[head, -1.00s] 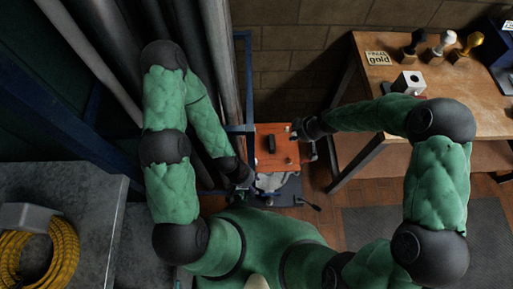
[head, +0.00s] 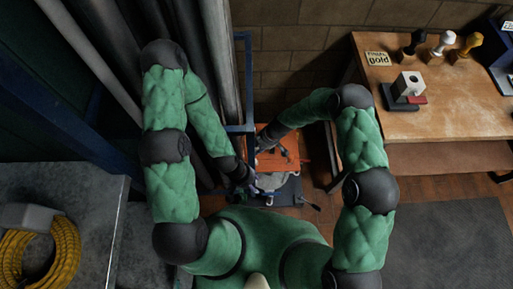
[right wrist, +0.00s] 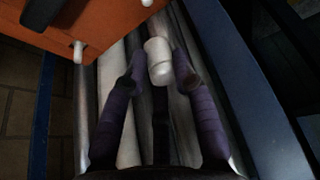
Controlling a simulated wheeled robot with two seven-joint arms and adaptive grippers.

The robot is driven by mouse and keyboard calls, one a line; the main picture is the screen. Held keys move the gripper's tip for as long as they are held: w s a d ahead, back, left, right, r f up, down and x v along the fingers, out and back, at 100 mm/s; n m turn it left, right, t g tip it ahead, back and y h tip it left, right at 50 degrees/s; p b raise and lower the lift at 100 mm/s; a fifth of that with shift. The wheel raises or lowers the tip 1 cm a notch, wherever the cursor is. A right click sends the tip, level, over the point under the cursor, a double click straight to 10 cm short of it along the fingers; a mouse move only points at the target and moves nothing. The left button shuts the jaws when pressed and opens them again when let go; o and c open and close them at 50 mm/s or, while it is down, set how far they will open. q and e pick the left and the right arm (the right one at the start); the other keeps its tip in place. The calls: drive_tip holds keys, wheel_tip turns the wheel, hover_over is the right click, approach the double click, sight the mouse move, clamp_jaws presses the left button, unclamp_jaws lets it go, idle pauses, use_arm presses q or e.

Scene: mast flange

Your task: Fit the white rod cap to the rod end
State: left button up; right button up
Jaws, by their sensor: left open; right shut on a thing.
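A white rod cap (right wrist: 159,62), a short cylinder with a rounded end, sits between the two dark purple fingers of my right gripper (right wrist: 159,70) in the right wrist view. The fingers are shut on it. In the head view my right gripper (head: 259,146) is over the orange box, close to the blue frame, and the cap is too small to make out there. My left gripper (head: 256,187) is open, low beside the box's near side; its fingers are hard to see. I cannot tell which part is the rod end.
The orange box (right wrist: 45,65) with white pegs is close at the upper left of the wrist view. A blue frame post (right wrist: 240,70) runs along the right, with grey pipes behind. The bench (head: 450,110) at right holds black, white and gold handled pieces. A yellow coil (head: 50,255) lies at left.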

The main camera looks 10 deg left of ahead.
drive_tip(key=shift+s+a+f, duration=0.1)
drive_tip(key=shift+a+f, duration=0.2)
idle(0.4)
drive_tip(key=shift+r+p, duration=0.1)
drive_tip(key=shift+p, duration=0.25)
wheel_tip(320, 180, down, 6)
drive_tip(key=b, duration=0.5)
drive_tip(key=shift+b, duration=0.3)
drive_tip(key=shift+b, duration=0.75)
idle(1.4)
drive_tip(key=shift+f+b, duration=2.05)
drive_tip(key=shift+f, duration=0.1)
drive_tip(key=o, duration=1)
